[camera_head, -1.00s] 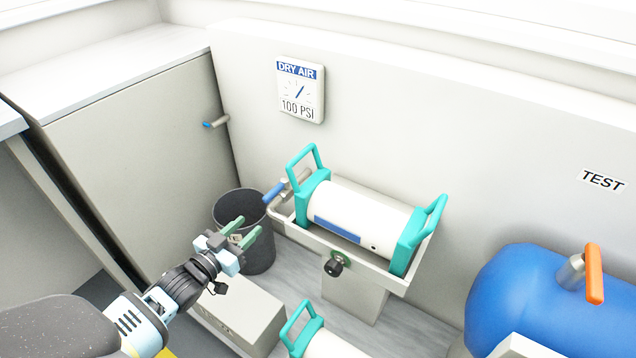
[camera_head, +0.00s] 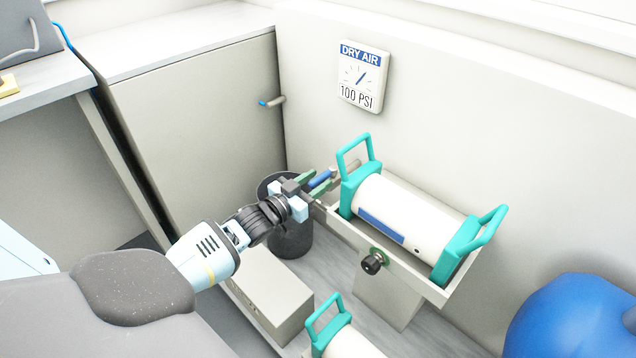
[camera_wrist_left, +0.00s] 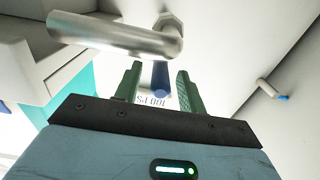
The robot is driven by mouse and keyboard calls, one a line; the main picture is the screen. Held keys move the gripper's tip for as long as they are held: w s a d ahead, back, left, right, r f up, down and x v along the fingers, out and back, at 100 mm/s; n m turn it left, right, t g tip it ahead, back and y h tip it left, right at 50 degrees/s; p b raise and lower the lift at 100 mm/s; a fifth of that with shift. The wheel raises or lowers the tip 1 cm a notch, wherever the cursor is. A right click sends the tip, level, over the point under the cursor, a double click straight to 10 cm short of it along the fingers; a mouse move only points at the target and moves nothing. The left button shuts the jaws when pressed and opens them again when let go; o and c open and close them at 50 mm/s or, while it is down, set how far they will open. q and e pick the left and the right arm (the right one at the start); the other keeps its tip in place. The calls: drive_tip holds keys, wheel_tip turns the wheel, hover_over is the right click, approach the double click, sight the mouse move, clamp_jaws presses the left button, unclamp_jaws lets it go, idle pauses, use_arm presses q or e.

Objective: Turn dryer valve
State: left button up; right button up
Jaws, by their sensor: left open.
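The dryer is a white cylinder (camera_head: 405,215) with teal end handles, lying in a grey wall bracket. The dryer valve has a blue lever (camera_head: 321,179) on a metal pipe at the dryer's left end. My left gripper (camera_head: 318,182) is at that lever, with its green fingers open on either side of it. In the left wrist view, the blue lever (camera_wrist_left: 160,77) shows between the fingers of the left gripper (camera_wrist_left: 159,72), with the metal pipe (camera_wrist_left: 115,36) above. I cannot tell whether the fingers touch the lever. My right gripper is not in view.
A DRY AIR gauge (camera_head: 362,77) reading 100 PSI is on the wall above. A dark bin (camera_head: 291,242) stands below my left gripper. A grey box (camera_head: 265,295), a second white cylinder (camera_head: 345,343) and a blue tank (camera_head: 570,318) are lower down. Another blue-tipped valve (camera_head: 272,102) is on the cabinet.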

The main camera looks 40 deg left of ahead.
use_arm(q)
drive_tip(key=shift+w, duration=0.4)
clamp_jaws()
idle(0.4)
